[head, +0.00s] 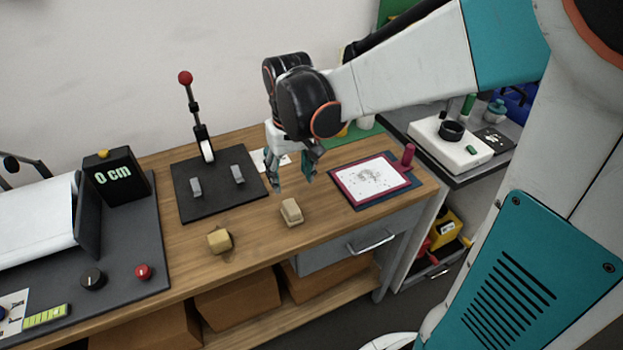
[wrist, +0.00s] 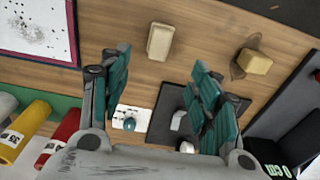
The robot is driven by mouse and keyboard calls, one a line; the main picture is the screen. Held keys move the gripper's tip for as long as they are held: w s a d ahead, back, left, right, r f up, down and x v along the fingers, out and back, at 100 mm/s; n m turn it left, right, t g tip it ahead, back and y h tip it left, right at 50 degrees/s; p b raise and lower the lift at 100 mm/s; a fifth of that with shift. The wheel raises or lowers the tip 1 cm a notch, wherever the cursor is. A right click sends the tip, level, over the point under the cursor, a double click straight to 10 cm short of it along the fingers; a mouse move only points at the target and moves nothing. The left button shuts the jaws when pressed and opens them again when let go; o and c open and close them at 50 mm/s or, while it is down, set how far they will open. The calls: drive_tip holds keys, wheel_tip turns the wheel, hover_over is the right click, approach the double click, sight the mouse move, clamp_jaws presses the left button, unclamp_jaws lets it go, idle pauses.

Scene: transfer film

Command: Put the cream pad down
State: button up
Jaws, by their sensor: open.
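My gripper (head: 289,178) is open and empty, above the table and slightly behind the pad. In the wrist view the teal fingers (wrist: 162,75) are spread apart with nothing between them, and the pad is clear of both. A yellower block (head: 219,241) lies to the left of the pad; in the wrist view it sits on a brownish patch (wrist: 236,72).
A black board (head: 213,205) with metal blocks and a red-knobbed lever stands at the back left. A pink-framed screen (head: 368,183) lies to the right. A display reading 0 cm (head: 112,177) stands far left. Bare wood surrounds the pad.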

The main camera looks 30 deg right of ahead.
drive_tip(key=s+r+t, duration=0.6)
drive_tip(key=s+r, duration=0.1)
drive_tip(key=s, duration=0.6)
drive_tip(key=shift+s+r, duration=0.2)
drive_tip(key=shift+s, duration=0.1)
drive_tip(key=shift+f+b, duration=0.75)
drive_tip(key=shift+f, duration=0.05)
drive_tip(key=shift+o, duration=0.5)
drive_tip(key=shift+w+r, duration=0.1)
